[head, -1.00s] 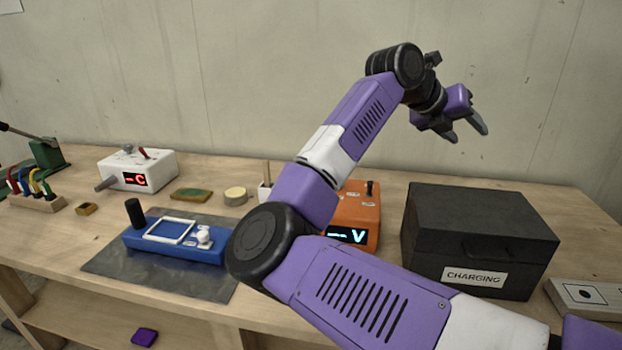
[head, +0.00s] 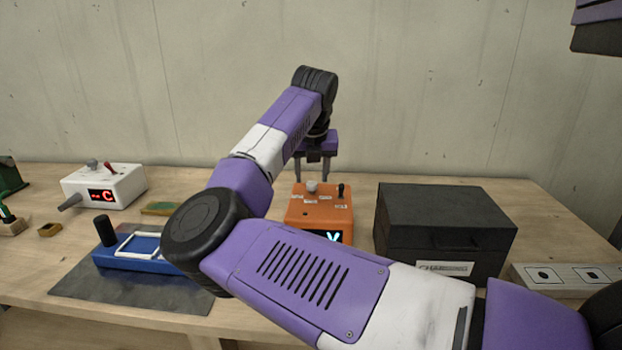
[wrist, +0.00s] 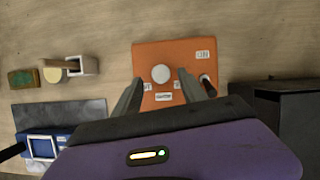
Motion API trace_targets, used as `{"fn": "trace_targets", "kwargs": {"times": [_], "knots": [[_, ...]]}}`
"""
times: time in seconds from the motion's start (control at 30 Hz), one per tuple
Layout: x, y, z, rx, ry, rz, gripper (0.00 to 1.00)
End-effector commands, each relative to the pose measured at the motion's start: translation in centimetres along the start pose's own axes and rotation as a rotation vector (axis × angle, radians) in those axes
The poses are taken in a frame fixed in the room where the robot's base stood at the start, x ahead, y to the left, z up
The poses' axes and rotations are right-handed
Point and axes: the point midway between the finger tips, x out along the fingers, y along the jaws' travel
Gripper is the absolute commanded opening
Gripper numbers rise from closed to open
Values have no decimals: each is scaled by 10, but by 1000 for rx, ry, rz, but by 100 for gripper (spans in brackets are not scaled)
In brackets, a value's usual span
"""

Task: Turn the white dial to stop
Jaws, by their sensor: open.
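A white round dial (head: 312,187) sits on top of the orange box (head: 318,213), with small labels around it that I cannot read. In the wrist view the dial (wrist: 161,73) lies between my fingertips, with orange surface showing around it. My gripper (head: 311,172) points down, open and empty, above the back of the orange box. The wrist view also shows its two fingers (wrist: 160,82) spread on either side of the dial. They look apart from it; their exact height above it is unclear.
A black toggle (head: 341,190) stands on the same box, right of the dial. A tall black case (head: 445,225) stands close to its right. A blue device (head: 140,262) on a grey mat (head: 130,290) lies left, partly hidden by my arm. A white box (head: 103,187) stands farther left.

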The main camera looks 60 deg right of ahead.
Motion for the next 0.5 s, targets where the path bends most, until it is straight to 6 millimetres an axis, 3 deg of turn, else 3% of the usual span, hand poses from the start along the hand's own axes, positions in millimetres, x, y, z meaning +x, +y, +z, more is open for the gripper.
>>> {"fn": "trace_targets", "kwargs": {"times": [0.2,0.5], "knots": [[20,0,0,0,-1,-1,49],[22,0,0,1,-2,-1,49]]}}
